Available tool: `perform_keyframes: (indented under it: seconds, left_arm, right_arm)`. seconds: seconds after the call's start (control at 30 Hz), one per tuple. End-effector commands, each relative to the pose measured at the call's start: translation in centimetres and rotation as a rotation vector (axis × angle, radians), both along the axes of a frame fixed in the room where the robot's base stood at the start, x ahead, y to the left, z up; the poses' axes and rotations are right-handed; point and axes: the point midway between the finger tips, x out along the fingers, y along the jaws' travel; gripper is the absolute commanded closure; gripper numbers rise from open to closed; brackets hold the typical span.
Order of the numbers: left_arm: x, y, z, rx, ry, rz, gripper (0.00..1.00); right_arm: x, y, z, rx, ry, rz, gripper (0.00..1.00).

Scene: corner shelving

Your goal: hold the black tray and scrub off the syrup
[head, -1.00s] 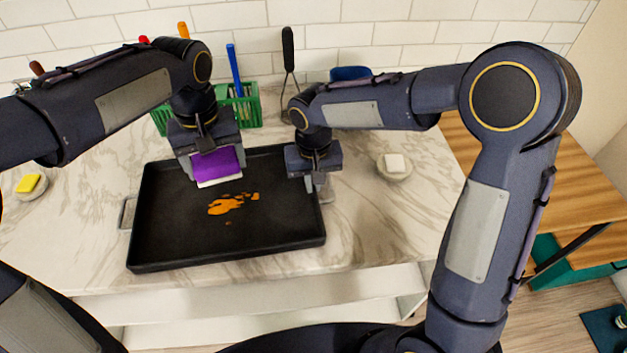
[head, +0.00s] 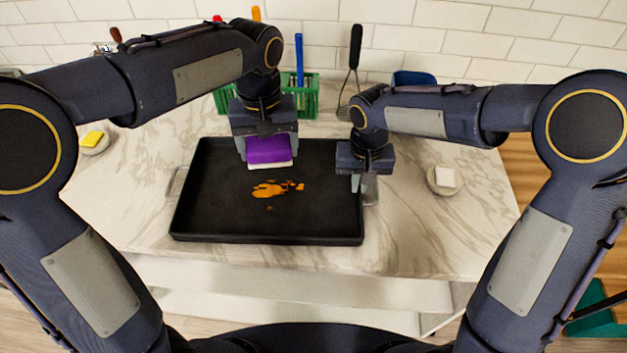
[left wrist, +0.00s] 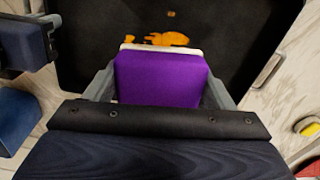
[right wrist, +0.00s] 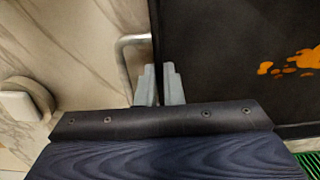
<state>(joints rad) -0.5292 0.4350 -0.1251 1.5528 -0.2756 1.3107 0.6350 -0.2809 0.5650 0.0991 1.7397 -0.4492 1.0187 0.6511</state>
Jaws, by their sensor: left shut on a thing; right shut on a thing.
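The black tray (head: 215,215) lies flat on the marble counter. An orange syrup patch (head: 272,189), with a few small spots, is on its middle; it also shows in the left wrist view (left wrist: 166,39). My left gripper (head: 268,152) is shut on a purple sponge (head: 267,150) with a white layer underneath. The sponge is over the tray, just behind the syrup; I cannot tell whether it touches the tray. My right gripper (right wrist: 160,85) is shut on the tray's right wall, beside the metal handle (right wrist: 126,52). The other handle (head: 177,182) is at the tray's left.
A green basket (head: 309,96) with utensils stands behind the tray, near the tiled wall. A yellow sponge (head: 92,139) sits in a dish at left, and a white block (head: 445,177) in a dish at right. The counter's front edge is close to the tray.

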Motion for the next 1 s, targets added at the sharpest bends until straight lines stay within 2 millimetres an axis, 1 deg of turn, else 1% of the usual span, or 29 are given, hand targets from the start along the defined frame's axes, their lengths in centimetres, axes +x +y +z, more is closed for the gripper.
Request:
perform_keyframes:
  seconds: [0.47, 0.57, 0.7, 0.77, 0.87, 1.0]
  left_arm:
    - [0.0, 0.1, -0.1, 0.000, 0.000, 0.000, 0.42]
    - [-0.1, 1.2, -0.8, 0.001, 0.001, 0.003, 0.42]
    - [-0.5, 3.6, -2.8, 0.001, 0.002, 0.005, 0.42]
    - [-0.7, 4.3, -3.4, 0.000, 0.002, 0.003, 0.42]
    - [-0.9, 4.8, -4.0, 0.000, 0.002, 0.001, 0.42]
    - [-0.8, 4.8, -4.7, 0.000, 0.001, 0.000, 0.42]
  right_arm:
    - [0.0, 0.0, 0.0, 0.000, 0.001, 0.000, 1.00]
    - [0.0, 0.0, 0.0, 0.000, 0.001, 0.000, 1.00]
    - [0.0, 0.0, 0.0, 0.000, 0.001, 0.000, 1.00]
    - [0.0, 0.0, 0.0, 0.000, 0.001, 0.000, 1.00]
    - [0.0, 0.0, 0.0, 0.000, 0.001, 0.000, 1.00]
    - [0.0, 0.0, 0.0, 0.000, 0.001, 0.000, 1.00]
